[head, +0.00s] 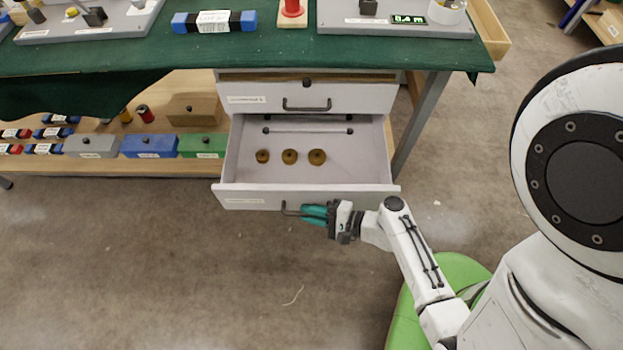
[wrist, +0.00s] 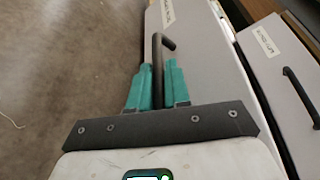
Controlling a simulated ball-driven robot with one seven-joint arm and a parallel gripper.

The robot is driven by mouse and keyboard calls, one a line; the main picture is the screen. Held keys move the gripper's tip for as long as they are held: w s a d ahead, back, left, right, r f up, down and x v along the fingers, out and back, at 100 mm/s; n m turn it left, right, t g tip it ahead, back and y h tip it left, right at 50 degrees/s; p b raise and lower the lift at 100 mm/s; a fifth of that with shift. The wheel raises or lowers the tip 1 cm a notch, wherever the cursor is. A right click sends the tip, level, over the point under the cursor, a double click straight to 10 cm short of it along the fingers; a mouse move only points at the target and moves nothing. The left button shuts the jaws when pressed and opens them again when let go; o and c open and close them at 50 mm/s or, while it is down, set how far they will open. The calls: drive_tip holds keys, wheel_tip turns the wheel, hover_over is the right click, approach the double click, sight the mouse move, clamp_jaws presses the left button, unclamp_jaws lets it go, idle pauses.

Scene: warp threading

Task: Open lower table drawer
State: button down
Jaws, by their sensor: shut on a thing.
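The lower table drawer (head: 240,175) stands pulled out under the green-covered table in the head view. Its white front also shows in the wrist view (wrist: 195,50). Inside lie three brown round pieces (head: 289,157) and two dark rods. My gripper (head: 306,214) is at the drawer front, with its green fingers shut on the dark bar handle (head: 288,209). In the wrist view the fingers (wrist: 157,85) close around the handle (wrist: 158,55) from both sides. Part of the handle is hidden by the fingers.
The upper drawer (head: 350,98) is closed, its handle (head: 306,105) free. A low shelf (head: 190,168) on the left holds several coloured boxes. A table leg (head: 418,125) stands to the right. The floor (head: 200,270) in front is clear.

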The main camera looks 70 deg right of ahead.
drive_tip(key=s+a, duration=0.3)
drive_tip(key=a, duration=0.4)
drive_tip(key=shift+a+p, duration=0.35)
drive_tip(key=shift+a, duration=0.05)
drive_tip(key=shift+s+f, duration=0.1)
drive_tip(key=c, duration=1.4)
unclamp_jaws()
drive_tip(key=shift+c, duration=0.2)
drive_tip(key=v, duration=1)
drive_tip(key=shift+s, duration=0.4)
drive_tip(key=shift+d, duration=0.1)
